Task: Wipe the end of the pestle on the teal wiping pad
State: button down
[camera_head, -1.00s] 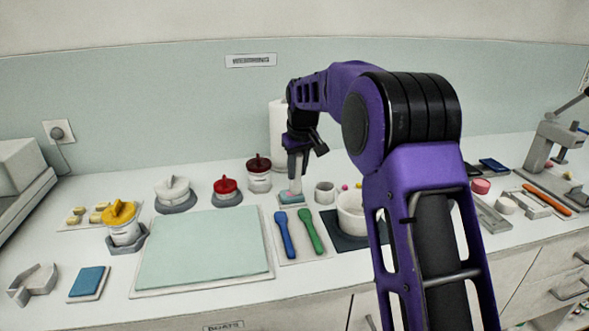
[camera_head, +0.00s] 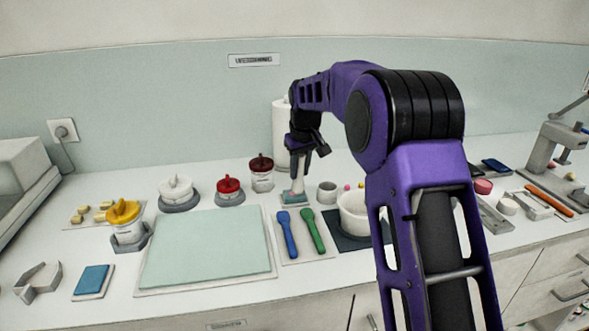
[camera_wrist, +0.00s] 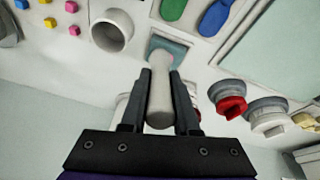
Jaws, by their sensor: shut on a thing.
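My gripper (camera_wrist: 158,100) is shut on the pale grey pestle (camera_wrist: 159,92), which shows between the two dark fingers in the wrist view. In the head view the gripper (camera_head: 299,155) points down and the pestle (camera_head: 299,182) hangs below it. The teal wiping pad (camera_head: 290,201) lies on the counter under the pestle, and it also shows in the wrist view (camera_wrist: 178,47). The pestle's far end is at the pad and appears to touch it. The pestle covers part of the pad, so the contact itself is hidden.
A white mortar (camera_head: 353,212) on a dark mat and a small grey cup (camera_head: 327,192) stand right of the pad. Blue (camera_head: 286,232) and green (camera_head: 312,230) spatulas lie in front. Lidded jars, including a red-lidded one (camera_head: 229,187), stand to the left.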

jog(key=shift+d, duration=0.1)
jog(key=shift+r+p, duration=2.75)
jog(key=shift+r, duration=0.3)
jog(key=shift+w, duration=0.1)
